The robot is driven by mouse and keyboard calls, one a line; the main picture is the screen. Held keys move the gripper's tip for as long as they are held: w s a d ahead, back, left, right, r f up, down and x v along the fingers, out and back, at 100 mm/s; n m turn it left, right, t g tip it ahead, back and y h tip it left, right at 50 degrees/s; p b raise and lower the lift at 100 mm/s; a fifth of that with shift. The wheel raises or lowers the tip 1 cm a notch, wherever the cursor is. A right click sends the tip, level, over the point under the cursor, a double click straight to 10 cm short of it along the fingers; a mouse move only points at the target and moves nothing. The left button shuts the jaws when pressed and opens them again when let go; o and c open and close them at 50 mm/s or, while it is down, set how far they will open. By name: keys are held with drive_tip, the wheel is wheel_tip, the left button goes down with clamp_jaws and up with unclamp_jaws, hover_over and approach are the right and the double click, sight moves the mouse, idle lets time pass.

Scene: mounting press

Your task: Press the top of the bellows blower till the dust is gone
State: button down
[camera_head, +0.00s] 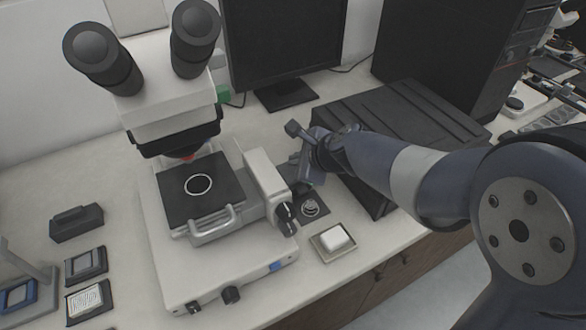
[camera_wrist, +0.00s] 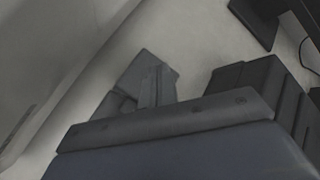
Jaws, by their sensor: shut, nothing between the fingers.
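My gripper (camera_head: 306,181) is shut and empty, at the right side of the microscope. It points down above a small round ringed grey thing (camera_head: 310,208) on a dark square plate. This looks like the bellows blower, but it is small and partly shaded. A gap seems to show between it and my fingertips, though I cannot tell whether they touch. In the wrist view, grey finger parts (camera_wrist: 150,84) show against the pale bench, and the blower cannot be made out. No dust can be made out in either view.
The microscope's white base (camera_head: 165,262) stands close left of my gripper, with knobs (camera_head: 286,214) facing it. A white block (camera_head: 334,237) lies in a shallow tray in front. A dark ribbed box (camera_head: 400,130) stands behind right. The bench's front edge is near the tray.

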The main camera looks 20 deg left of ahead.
drive_tip(key=shift+f, duration=0.1)
drive_tip(key=shift+f+b, duration=0.35)
drive_tip(key=shift+b, duration=0.05)
drive_tip(key=shift+f+b, duration=0.7)
drive_tip(key=shift+f, duration=0.1)
idle(0.9)
drive_tip(key=shift+r, duration=0.1)
drive_tip(key=shift+r+p, duration=1.1)
drive_tip(key=shift+p, duration=0.05)
wheel_tip(320, 180, up, 5)
drive_tip(key=p, duration=0.5)
drive_tip(key=shift+r, duration=0.15)
